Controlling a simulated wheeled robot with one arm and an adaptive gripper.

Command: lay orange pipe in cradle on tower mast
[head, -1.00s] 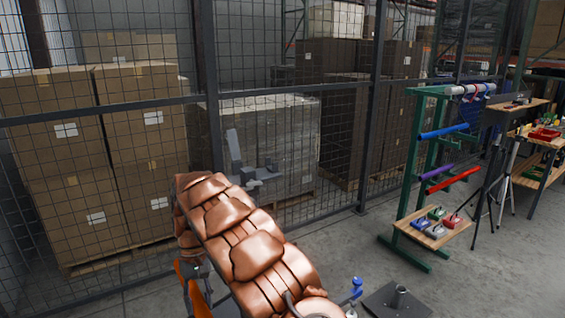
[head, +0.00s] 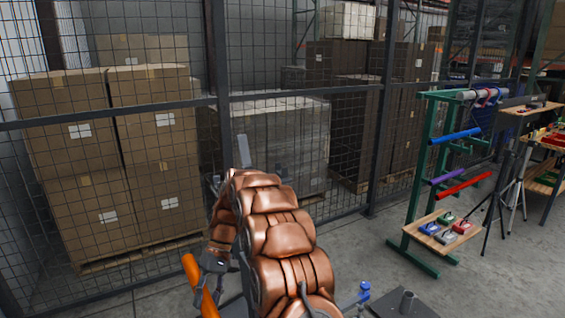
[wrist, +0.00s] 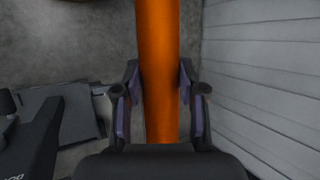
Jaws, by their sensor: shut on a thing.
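The orange pipe (wrist: 158,45) runs between the two fingers of my gripper (wrist: 160,100) in the wrist view, and the gripper is shut on it. In the head view the pipe (head: 193,274) shows tilted at the lower left, beside my gripper (head: 215,262), partly cut off by the bottom edge. A grey upright piece (head: 243,151) rises behind my arm and may be the top of the tower mast or its cradle. My arm hides most of it, so I cannot tell its shape. The pipe is apart from it.
A wire fence (head: 345,92) closes the back, with stacked boxes (head: 75,150) behind it. A green rack (head: 425,180) with blue, purple and red pipes stands at right. A dark base plate (head: 385,304) with a short socket lies on the floor. Grey floor is open between.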

